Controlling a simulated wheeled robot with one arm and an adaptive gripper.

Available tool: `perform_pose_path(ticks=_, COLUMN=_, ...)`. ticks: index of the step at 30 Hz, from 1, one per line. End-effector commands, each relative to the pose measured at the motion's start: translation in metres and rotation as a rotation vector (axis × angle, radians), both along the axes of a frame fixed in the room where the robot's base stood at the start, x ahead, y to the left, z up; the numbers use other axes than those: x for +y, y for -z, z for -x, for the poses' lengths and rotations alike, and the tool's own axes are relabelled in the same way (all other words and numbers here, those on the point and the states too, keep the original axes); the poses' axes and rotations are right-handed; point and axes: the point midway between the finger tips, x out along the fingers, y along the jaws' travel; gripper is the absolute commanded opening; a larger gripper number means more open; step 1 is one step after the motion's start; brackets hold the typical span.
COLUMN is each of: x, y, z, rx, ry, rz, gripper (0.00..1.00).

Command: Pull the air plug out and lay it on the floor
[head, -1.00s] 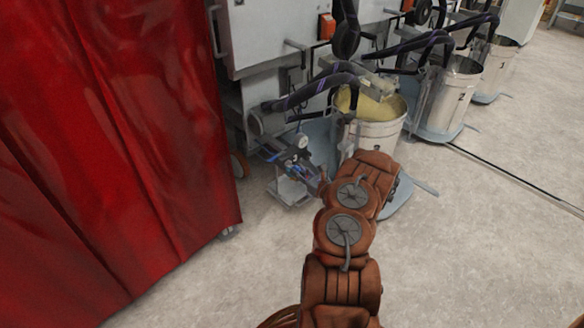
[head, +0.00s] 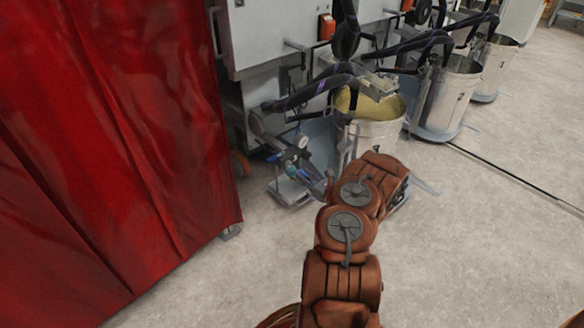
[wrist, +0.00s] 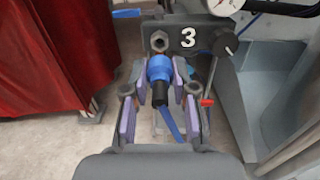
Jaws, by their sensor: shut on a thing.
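The air plug (wrist: 159,70) is blue with a dark end, and a blue hose (wrist: 170,124) runs down near it. My gripper (wrist: 159,88) has its fingers on both sides of the plug and is shut on it. A metal hex fitting (wrist: 159,41) on the grey panel marked 3 (wrist: 190,39) shows just above the plug; I cannot tell whether they touch. In the head view my gripper (head: 319,182) is small, beside the panel's gauge stand, and the plug cannot be made out.
A pressure gauge (head: 302,142) and a black knob (wrist: 226,40) are on the panel. A metal bucket (head: 372,135) stands behind my arm. A red curtain (head: 120,140) hangs at left. Bare floor (head: 235,275) lies between the curtain and my arm.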

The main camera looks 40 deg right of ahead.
Motion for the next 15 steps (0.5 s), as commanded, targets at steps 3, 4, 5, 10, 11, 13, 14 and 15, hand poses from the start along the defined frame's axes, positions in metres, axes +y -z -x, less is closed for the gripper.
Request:
perform_pose_path(ticks=3, x=-0.0004, y=-0.0008, z=0.0041, rx=0.0, ry=0.002, rz=0.0, gripper=0.0)
perform_pose_path(ticks=4, x=-0.0003, y=-0.0008, z=0.0049, rx=0.0, ry=0.002, rz=0.0, gripper=0.0)
perform_pose_path(ticks=5, x=-0.0002, y=-0.0008, z=0.0056, rx=0.0, ry=0.001, rz=0.0, gripper=0.0)
perform_pose_path(ticks=10, x=0.0003, y=-0.0004, z=0.0073, rx=-0.001, ry=0.0, rz=0.0, gripper=0.0)
perform_pose_path(ticks=11, x=0.0003, y=-0.0003, z=0.0073, rx=-0.001, ry=0.0, rz=0.0, gripper=0.0)
perform_pose_path(ticks=13, x=0.0003, y=-0.0003, z=0.0072, rx=-0.001, ry=0.0, rz=0.0, gripper=0.0)
perform_pose_path(ticks=14, x=0.0003, y=-0.0003, z=0.0071, rx=-0.001, ry=0.0, rz=0.0, gripper=0.0)
perform_pose_path(ticks=15, x=0.0003, y=-0.0004, z=0.0071, rx=-0.001, ry=0.0, rz=0.0, gripper=0.0)
